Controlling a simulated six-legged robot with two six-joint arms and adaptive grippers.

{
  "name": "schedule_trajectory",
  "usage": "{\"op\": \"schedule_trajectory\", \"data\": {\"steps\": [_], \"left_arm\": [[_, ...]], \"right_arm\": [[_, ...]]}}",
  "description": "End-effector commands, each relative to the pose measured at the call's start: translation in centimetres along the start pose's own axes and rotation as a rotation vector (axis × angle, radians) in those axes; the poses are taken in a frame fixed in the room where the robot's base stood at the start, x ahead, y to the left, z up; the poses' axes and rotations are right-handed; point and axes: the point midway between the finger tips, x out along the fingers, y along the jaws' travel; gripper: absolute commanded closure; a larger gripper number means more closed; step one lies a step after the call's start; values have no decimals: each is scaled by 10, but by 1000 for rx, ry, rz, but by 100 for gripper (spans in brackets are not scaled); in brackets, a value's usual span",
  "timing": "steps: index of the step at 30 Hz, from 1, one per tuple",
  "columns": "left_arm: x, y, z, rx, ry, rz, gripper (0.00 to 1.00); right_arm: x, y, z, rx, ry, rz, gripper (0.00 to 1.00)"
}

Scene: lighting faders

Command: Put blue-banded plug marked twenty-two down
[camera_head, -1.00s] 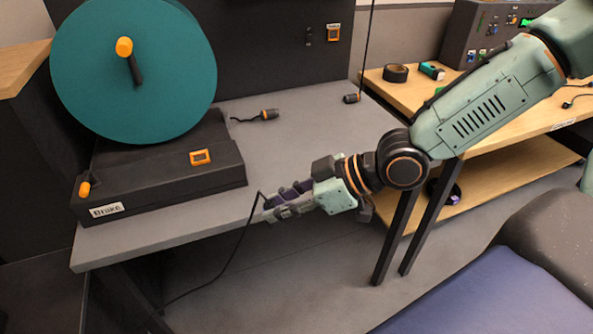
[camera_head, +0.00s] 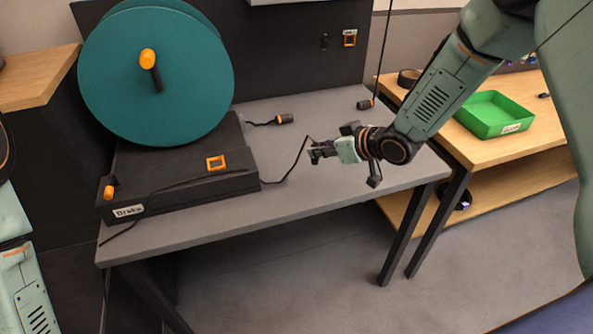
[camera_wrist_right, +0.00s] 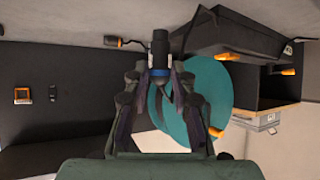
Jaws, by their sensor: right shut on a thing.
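My right gripper (camera_head: 318,153) is over the grey table (camera_head: 215,222), to the right of the reel's black base. It is shut on a dark plug with a blue band (camera_wrist_right: 160,62), which shows between the fingers (camera_wrist_right: 160,85) in the right wrist view. The plug's marking cannot be read. In the head view the plug is mostly hidden by the fingers; its black cable (camera_head: 290,177) runs from there over the table and the base. Whether the plug touches the table cannot be told. Part of my left arm shows at the left edge, without its gripper.
A large teal reel (camera_head: 155,75) stands on a black base (camera_head: 190,185) labelled "Drake". Two other dark and orange plugs (camera_head: 285,119) (camera_head: 366,104) are at the table's back. A green tray (camera_head: 495,115) sits on the wooden table at right. The grey table's right front is clear.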

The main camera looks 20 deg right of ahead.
Motion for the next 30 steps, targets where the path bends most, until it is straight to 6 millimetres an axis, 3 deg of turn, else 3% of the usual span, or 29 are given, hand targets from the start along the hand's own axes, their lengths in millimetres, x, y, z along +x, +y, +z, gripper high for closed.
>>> {"op": "schedule_trajectory", "data": {"steps": [1, 4, 10, 18, 30], "left_arm": [[-8, 0, 0, 0, 0, 0, 77], [-13, 0, 0, 0, 0, 0, 77], [-16, 0, 0, 0, 0, 0, 77], [-11, 0, 0, 0, 0, 0, 77], [-7, 0, 0, 0, 0, 0, 77]], "right_arm": [[10, -2, -15, -2, -2, 10, 100], [27, -5, -32, 15, -3, 29, 100], [44, -10, -46, 30, -5, 46, 100], [70, -9, -8, 35, -8, 49, 100], [91, -8, 24, 34, -8, 50, 100]]}}
